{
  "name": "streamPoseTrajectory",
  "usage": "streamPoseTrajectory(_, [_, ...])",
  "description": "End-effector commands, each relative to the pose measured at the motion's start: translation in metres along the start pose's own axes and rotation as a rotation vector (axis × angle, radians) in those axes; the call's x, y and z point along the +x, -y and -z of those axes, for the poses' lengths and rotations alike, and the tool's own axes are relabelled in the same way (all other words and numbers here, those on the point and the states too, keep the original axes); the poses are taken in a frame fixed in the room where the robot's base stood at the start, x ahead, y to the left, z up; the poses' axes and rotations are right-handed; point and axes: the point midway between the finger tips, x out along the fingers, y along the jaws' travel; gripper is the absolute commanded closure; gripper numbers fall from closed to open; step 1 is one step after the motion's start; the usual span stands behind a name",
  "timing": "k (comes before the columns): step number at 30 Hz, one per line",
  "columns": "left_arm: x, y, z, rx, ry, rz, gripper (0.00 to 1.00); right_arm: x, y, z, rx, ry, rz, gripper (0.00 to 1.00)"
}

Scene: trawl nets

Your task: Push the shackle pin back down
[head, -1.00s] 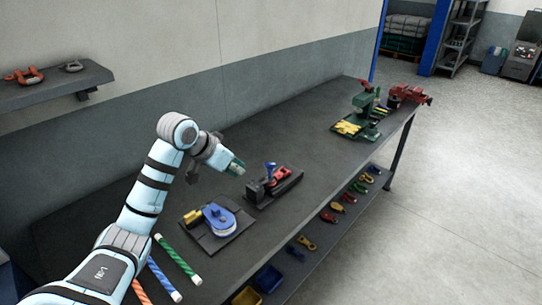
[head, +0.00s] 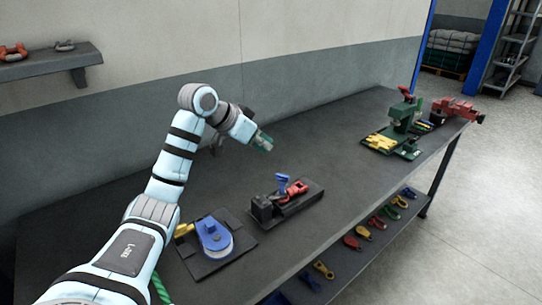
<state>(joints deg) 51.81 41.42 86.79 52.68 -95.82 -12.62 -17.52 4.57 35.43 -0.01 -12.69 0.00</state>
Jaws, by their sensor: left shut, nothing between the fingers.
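A red shackle (head: 297,188) lies in a dark fixture (head: 265,208) on the grey bench, in the head view. A blue upright piece (head: 282,181) stands on the fixture beside the shackle; I cannot make out the pin itself at this size. My left gripper (head: 265,143) is shut and empty. It appears above and behind the fixture in the picture, apart from it. My right gripper is not in view.
A dark plate with a blue round device (head: 214,235) lies left of the fixture. A green machine (head: 402,115) and a red vise (head: 455,108) stand at the bench's far end. Coloured shackles lie on the lower shelf (head: 400,215). The bench between is clear.

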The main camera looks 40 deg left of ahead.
Motion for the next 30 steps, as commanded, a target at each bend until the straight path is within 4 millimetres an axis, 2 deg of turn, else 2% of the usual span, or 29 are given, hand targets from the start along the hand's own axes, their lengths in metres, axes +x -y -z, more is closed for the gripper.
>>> streamPoseTrajectory(12, [0.086, -0.002, 0.001, -0.001, 0.002, -0.003, 1.0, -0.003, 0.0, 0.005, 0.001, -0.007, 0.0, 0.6])
streamPoseTrajectory(15, [0.098, 0.001, -0.015, -0.002, 0.004, 0.001, 1.0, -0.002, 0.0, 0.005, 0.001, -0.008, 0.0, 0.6])
streamPoseTrajectory(21, [0.111, 0.001, -0.028, -0.001, 0.002, 0.003, 1.0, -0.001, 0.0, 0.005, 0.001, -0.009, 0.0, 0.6])
streamPoseTrajectory(30, [0.112, 0.001, -0.029, -0.001, 0.001, 0.002, 1.0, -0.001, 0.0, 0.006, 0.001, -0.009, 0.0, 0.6])
